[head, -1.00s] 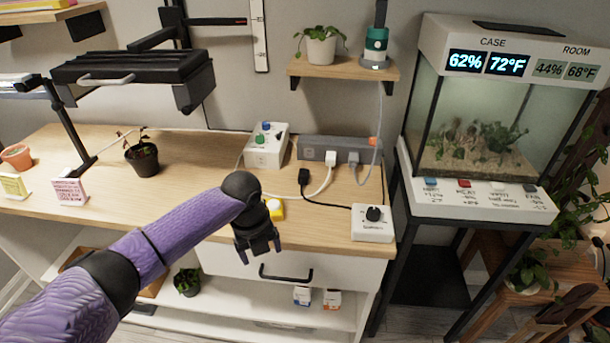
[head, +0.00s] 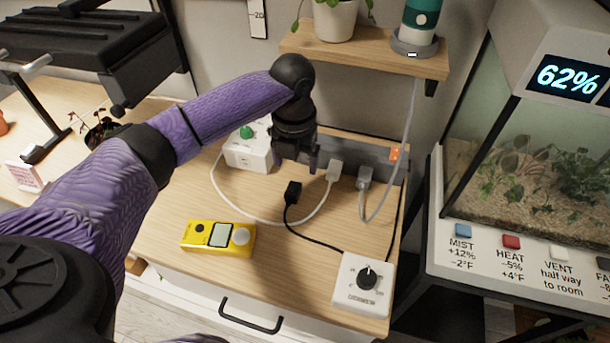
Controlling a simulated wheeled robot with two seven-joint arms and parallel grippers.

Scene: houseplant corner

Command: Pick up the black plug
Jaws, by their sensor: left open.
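The black plug (head: 292,192) lies on the wooden bench top, its black cord curving right to a white box with a black dial (head: 363,284). My left gripper (head: 296,163) is open and empty, pointing down just behind and above the plug, near the front of the grey power strip (head: 378,163). I see no contact between its fingers and the plug. My right gripper is not in view.
A white plug (head: 334,171) and a grey plug (head: 364,179) sit at the strip, cords looping nearby. A yellow meter (head: 218,236) lies front left. A white box with a green knob (head: 248,150) stands behind my arm. A shelf (head: 365,52) overhangs the back.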

